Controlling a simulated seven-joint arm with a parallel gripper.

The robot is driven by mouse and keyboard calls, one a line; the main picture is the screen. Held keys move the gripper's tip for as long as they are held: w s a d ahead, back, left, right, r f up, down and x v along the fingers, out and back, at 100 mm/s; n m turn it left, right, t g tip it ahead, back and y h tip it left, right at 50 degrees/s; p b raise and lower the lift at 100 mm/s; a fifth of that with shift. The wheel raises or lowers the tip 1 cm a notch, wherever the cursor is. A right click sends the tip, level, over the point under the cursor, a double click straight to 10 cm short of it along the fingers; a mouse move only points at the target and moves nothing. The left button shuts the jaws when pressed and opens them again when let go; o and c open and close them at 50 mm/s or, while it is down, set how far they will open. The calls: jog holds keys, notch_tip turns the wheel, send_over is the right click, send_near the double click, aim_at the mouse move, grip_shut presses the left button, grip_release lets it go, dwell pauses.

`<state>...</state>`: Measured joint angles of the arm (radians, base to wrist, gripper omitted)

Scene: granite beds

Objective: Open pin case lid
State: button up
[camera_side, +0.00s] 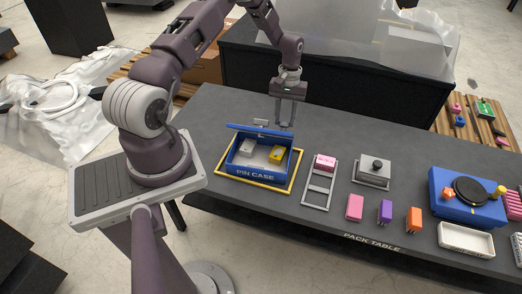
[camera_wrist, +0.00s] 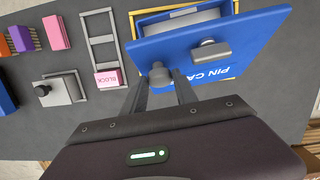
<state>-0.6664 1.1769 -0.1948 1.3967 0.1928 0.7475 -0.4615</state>
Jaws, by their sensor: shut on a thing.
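The blue pin case (camera_side: 240,171) sits inside a yellow frame on the dark table. Its lid (camera_side: 258,132) stands raised and tilted along the back edge, so the inside shows. A light grey block (camera_side: 246,147) and a yellow block (camera_side: 277,154) lie inside. In the wrist view the lid (camera_wrist: 237,38) fills the upper right and has a round grey knob (camera_wrist: 160,73) and a second grey fitting (camera_wrist: 209,52). My gripper (camera_side: 286,128) is at the lid's back right. In the wrist view its two fingers close on the round knob; the exact contact is partly hidden.
Right of the case are a grey rack (camera_side: 318,188) with a pink block (camera_side: 325,162), and a grey plate with a black knob (camera_side: 376,165). Pink, purple and orange blocks stand near the front edge. A blue fixture (camera_side: 467,211) and white tray (camera_side: 466,240) are farther right.

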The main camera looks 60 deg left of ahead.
jog(key=shift+w+a+r, duration=0.3)
jog(key=shift+w+a, duration=0.2)
jog(key=shift+a, duration=0.1)
jog(key=shift+w+a+r, duration=0.2)
jog(key=shift+w+a, duration=0.55)
jog(key=shift+a, duration=0.25)
